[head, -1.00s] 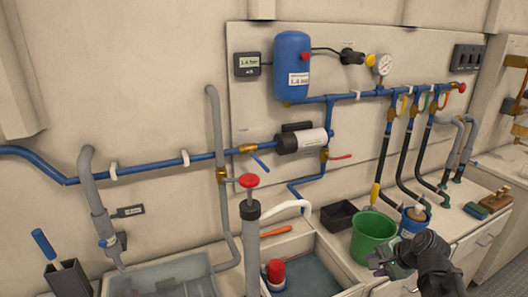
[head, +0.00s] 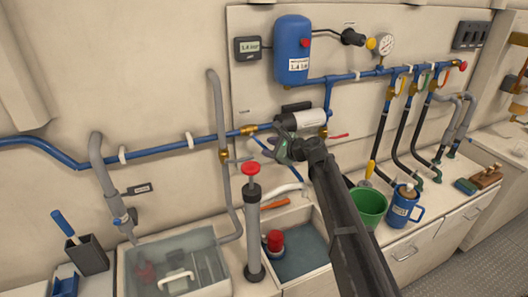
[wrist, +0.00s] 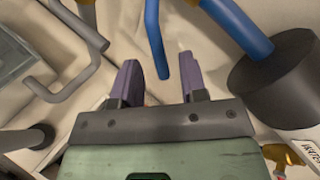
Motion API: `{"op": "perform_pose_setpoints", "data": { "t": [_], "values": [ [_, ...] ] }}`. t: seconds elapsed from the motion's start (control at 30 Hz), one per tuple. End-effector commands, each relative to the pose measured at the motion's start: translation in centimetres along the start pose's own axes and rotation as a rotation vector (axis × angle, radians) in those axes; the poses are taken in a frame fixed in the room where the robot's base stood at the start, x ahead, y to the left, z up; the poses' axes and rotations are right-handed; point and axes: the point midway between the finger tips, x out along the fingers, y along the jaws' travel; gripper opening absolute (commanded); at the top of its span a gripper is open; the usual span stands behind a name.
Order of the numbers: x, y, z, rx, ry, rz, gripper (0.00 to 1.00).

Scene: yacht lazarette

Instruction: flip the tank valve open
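A lever with a blue handle (head: 262,147) hangs down and to the right from a brass valve body (head: 249,130) on the blue pipe, left of the white pump cylinder. No readable label shows whether it is the tank valve. My gripper (head: 280,150) is beside this lever and partly hides it in the head view. In the wrist view my gripper (wrist: 158,62) is open, its two purple fingers apart. The blue lever (wrist: 156,40) shows there with its free end in the gap between the fingertips. I cannot tell whether it touches either finger.
A grey-levered valve (head: 223,155) is to the left and a red lever (head: 338,136) to the right. A red-topped hand pump (head: 251,200) stands below left. A sink (head: 180,265), a green bucket (head: 368,207) and a blue mug (head: 403,208) are on the counter.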

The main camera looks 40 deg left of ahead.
Motion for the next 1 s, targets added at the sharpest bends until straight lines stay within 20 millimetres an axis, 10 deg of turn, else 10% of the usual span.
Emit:
{"op": "perform_pose_setpoints", "data": {
  "t": [0.43, 0.7, 1.0],
  "values": [
    [3.1, 0.0, 0.0, -0.001, 0.0, 0.0, 0.39],
    [3.1, 0.0, 0.0, -0.001, 0.0, 0.0, 0.01],
    [3.0, -0.1, 0.0, -0.002, 0.002, -0.001, 0.0]
  ]
}}
